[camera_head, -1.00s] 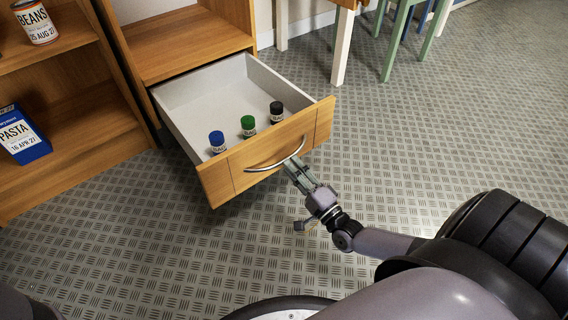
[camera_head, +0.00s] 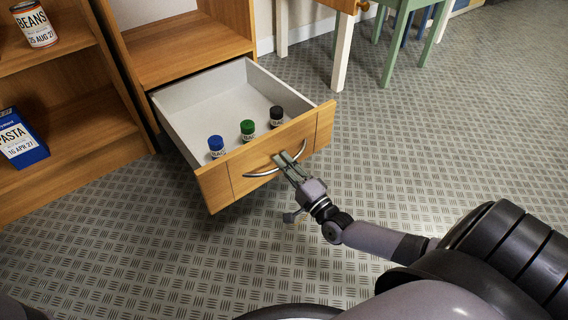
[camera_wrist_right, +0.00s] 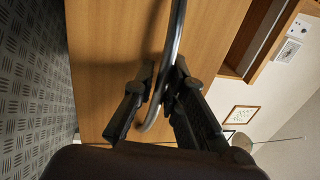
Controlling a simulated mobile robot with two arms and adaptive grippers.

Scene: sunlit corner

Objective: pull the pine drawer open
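The pine drawer (camera_head: 222,184) stands well out of its cabinet, with its white inside in view. A curved metal handle (camera_head: 262,174) is on its front, and it also shows in the right wrist view (camera_wrist_right: 175,38). My right gripper (camera_head: 288,156) is at the middle of the handle. In the right wrist view its two fingers (camera_wrist_right: 162,72) stand apart, one on each side of the handle bar, with a gap beside the bar. Whether a finger touches the bar is unclear. My left gripper is not in view.
Blue-capped (camera_head: 216,146), green-capped (camera_head: 247,130) and black-capped (camera_head: 276,116) jars stand upright in the drawer. A shelf at left holds a beans can (camera_head: 35,26) and a pasta box (camera_head: 20,140). The patterned floor (camera_head: 120,240) before the drawer is clear.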

